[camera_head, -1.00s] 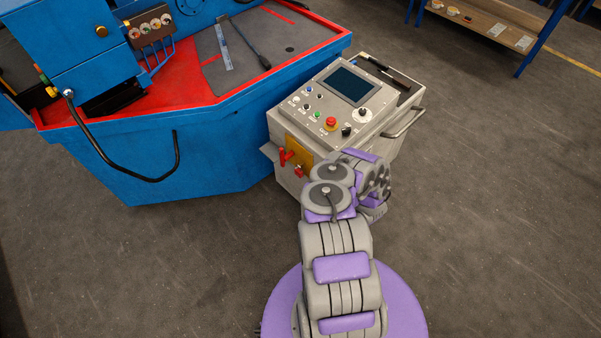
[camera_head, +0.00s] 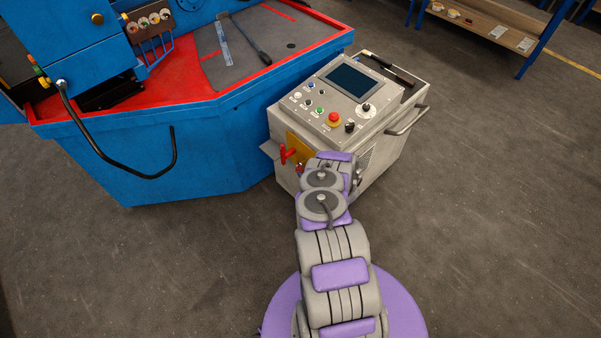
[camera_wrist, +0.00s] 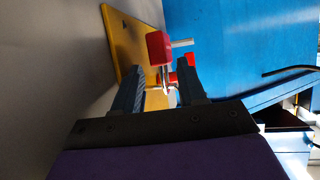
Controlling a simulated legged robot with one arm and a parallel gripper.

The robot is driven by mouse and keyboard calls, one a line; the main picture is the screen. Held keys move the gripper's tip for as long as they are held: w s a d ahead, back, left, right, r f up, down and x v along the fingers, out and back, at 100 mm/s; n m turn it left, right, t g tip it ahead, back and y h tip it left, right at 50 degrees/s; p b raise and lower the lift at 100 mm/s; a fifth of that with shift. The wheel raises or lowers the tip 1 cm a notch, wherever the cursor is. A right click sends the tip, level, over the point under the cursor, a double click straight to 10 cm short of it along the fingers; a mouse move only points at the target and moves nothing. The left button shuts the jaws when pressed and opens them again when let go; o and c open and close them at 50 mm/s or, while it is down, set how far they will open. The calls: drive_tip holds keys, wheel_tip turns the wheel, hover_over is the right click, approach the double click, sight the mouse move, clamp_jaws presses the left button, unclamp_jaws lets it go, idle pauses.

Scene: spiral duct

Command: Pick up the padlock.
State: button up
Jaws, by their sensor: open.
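The padlock appears as a small red block (camera_wrist: 158,46) in the wrist view, in front of the yellow plate (camera_wrist: 128,42). A short grey rod shows at its right side. Further red and silvery parts show below it, partly behind the right finger, and I cannot tell clearly which belong to the padlock and which to the red handle (camera_head: 289,154). My gripper (camera_wrist: 160,66) is open, with its two dark fingers pointing toward the red block. The block lies at or just beyond the fingertips, with no clear contact. In the head view my arm hides the gripper and most of the padlock.
The grey control cabinet (camera_head: 385,125) carries the yellow plate on its left face, close beside my gripper. The blue machine (camera_head: 210,155) with its black hose (camera_head: 173,160) stands to the left. Open floor lies to the right, and a shelf (camera_head: 490,30) stands at the back right.

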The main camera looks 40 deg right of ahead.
sight(302, 171)
drive_tip(key=x, duration=0.1)
drive_tip(key=b+x, duration=0.1)
drive_tip(key=x, duration=0.1)
drive_tip(key=shift+a, duration=0.3)
drive_tip(key=shift+d, duration=0.35)
drive_tip(key=shift+d+f, duration=0.1)
drive_tip(key=shift+d, duration=0.05)
drive_tip(key=c, duration=0.3)
drive_tip(key=shift+a, duration=0.3)
clamp_jaws()
